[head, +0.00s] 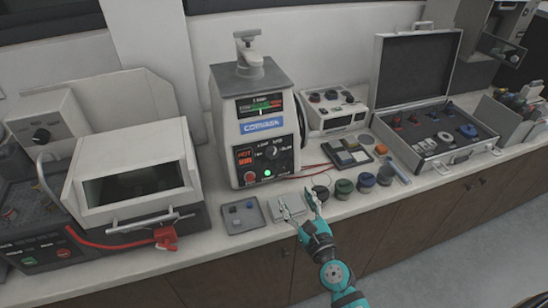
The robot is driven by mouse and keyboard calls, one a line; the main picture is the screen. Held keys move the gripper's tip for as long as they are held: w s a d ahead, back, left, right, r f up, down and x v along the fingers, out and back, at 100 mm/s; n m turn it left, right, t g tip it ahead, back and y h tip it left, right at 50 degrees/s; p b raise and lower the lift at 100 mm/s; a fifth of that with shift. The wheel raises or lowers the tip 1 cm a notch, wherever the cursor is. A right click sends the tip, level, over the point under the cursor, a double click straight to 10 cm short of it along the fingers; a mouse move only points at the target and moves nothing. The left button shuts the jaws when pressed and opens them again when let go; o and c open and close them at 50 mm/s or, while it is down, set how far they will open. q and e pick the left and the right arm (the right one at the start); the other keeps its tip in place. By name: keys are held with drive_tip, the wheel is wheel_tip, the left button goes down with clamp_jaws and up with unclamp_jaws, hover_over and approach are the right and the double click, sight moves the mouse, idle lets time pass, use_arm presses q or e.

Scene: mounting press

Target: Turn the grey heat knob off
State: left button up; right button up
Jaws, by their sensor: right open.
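The mounting press (254,115) is a white upright unit with a grey top, standing at the middle of the counter. Its dark front panel carries a red "HOT" display (245,157), a red button (250,177) and a lit green light (267,173). A small round knob (272,153) sits beside the display; its exact pointer setting is too small to read. My right gripper (299,204) is open and empty, over the counter front below and right of the press, apart from the knob. My left gripper is not in view.
A grey tray (245,216) and several lidded jars (343,188) line the counter's front near my gripper. A white hooded machine (130,165) stands left. An open case (433,155) and a small white instrument (335,115) stand right. Red leads (315,170) run across the counter.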

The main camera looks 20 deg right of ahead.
sight(274, 157)
drive_tip(key=w, duration=0.5)
drive_tip(key=w+b, duration=0.1)
drive_tip(key=w, duration=1)
drive_tip(key=shift+w+a+b, duration=0.1)
drive_tip(key=shift+a+b, duration=0.2)
drive_tip(key=shift+w+r, duration=0.1)
drive_tip(key=shift+w, duration=0.5)
drive_tip(key=c, duration=1.1)
drive_tip(key=shift+c, duration=0.2)
